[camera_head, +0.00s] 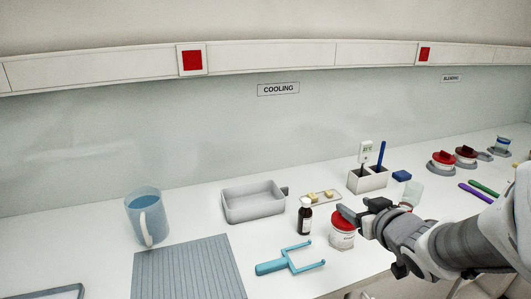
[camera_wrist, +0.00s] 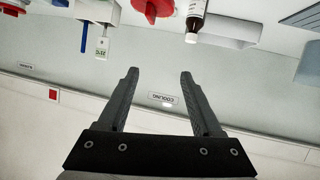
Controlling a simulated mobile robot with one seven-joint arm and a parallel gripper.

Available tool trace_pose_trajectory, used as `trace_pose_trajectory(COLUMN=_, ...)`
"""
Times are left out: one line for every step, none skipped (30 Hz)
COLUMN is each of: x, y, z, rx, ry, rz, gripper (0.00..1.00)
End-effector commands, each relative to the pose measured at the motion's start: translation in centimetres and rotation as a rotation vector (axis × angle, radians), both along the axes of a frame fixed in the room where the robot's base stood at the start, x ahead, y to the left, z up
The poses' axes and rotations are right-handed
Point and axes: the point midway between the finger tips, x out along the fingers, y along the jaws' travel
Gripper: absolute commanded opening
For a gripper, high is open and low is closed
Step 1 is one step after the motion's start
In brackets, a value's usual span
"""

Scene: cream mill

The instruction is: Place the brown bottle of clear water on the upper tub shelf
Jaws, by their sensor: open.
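I cannot make out an upper tub shelf in either view. The liquid in the bottle cannot be seen.
A red-lidded white jar (camera_head: 342,238) stands just right of the bottle. Near it are a grey tray (camera_head: 253,215), a small dish (camera_head: 322,198), a blue forked tool (camera_head: 290,261) and a white holder (camera_head: 367,180). A blue jug (camera_head: 144,222) and ribbed mat (camera_head: 188,270) are left.

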Motion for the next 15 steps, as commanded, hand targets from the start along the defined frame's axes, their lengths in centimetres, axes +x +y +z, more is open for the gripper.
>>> trace_pose_trajectory(x=0.1, y=0.4, z=-1.8, rx=0.025, ry=-0.01, rz=0.037, gripper=0.67)
trace_pose_trajectory(x=0.2, y=0.7, z=-2.2, rx=0.04, ry=-0.02, rz=0.059, gripper=0.67)
trace_pose_trajectory(x=0.2, y=1.1, z=-2.6, rx=0.059, ry=-0.031, rz=0.087, gripper=0.67)
trace_pose_trajectory(x=0.2, y=1.4, z=-3.0, rx=0.072, ry=-0.037, rz=0.107, gripper=0.67)
trace_pose_trajectory(x=0.2, y=1.7, z=-3.2, rx=0.086, ry=-0.042, rz=0.122, gripper=0.67)
trace_pose_trajectory(x=0.1, y=2.0, z=-3.4, rx=0.101, ry=-0.049, rz=0.141, gripper=0.67)
trace_pose_trajectory(x=0.1, y=2.2, z=-3.6, rx=0.109, ry=-0.053, rz=0.153, gripper=0.67)
trace_pose_trajectory(x=0.1, y=2.3, z=-3.6, rx=0.116, ry=-0.056, rz=0.163, gripper=0.67)
trace_pose_trajectory(x=0.1, y=2.5, z=-3.7, rx=0.124, ry=-0.059, rz=0.171, gripper=0.67)
trace_pose_trajectory(x=0.2, y=2.6, z=-3.8, rx=0.127, ry=-0.061, rz=0.177, gripper=0.67)
trace_pose_trajectory(x=0.3, y=2.7, z=-3.8, rx=0.13, ry=-0.062, rz=0.18, gripper=0.67)
trace_pose_trajectory(x=0.6, y=2.9, z=-4.0, rx=0.131, ry=-0.063, rz=0.183, gripper=0.67)
trace_pose_trajectory(x=1.0, y=3.0, z=-4.1, rx=0.132, ry=-0.062, rz=0.185, gripper=0.67)
trace_pose_trajectory(x=1.4, y=3.2, z=-4.2, rx=0.132, ry=-0.062, rz=0.185, gripper=0.67)
trace_pose_trajectory(x=2.0, y=3.4, z=-4.5, rx=0.132, ry=-0.061, rz=0.186, gripper=0.67)
